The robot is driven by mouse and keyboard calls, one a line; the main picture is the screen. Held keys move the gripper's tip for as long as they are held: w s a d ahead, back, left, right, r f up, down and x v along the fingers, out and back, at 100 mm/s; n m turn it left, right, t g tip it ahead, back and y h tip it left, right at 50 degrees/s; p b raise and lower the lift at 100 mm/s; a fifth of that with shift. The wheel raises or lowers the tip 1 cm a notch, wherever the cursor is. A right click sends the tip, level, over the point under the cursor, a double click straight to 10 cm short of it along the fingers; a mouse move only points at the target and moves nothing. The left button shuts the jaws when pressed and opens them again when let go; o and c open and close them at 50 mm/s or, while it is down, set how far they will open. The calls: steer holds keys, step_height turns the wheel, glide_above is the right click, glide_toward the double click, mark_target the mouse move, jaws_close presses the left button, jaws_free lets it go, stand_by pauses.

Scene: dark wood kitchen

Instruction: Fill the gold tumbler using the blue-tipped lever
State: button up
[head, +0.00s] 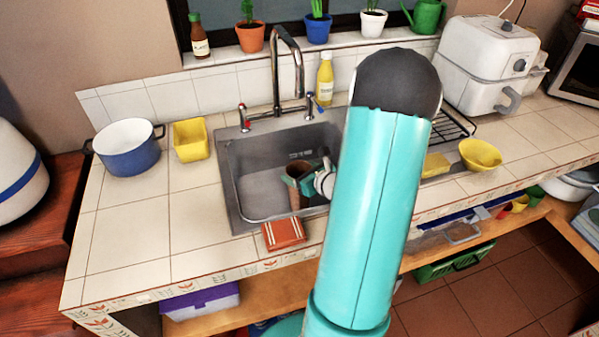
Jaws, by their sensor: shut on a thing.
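The gold tumbler (299,168), brownish in this light, is held roughly upright in the sink basin (257,195). My gripper (294,183) is shut on it, with teal fingers around its side. My arm comes in from the right and hides part of the basin. The chrome faucet (274,75) stands behind the sink, and its curved spout ends above the basin. The blue-tipped lever (309,106) is at the right of the faucet's base, left of my arm. A red-tipped lever (243,117) is at the left. No water stream shows.
A blue pot (127,148) and a yellow container (190,140) stand left of the sink. A yellow bottle (325,79) stands behind it, near the blue lever. A brown-red block (283,234) lies at the sink's front edge. A yellow bowl (480,154) is at the right.

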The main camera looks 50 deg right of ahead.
steer(key=shift+f, duration=0.15)
steer(key=o, duration=1.7)
steer(key=shift+r, duration=0.25)
steer(key=v, duration=1.2)
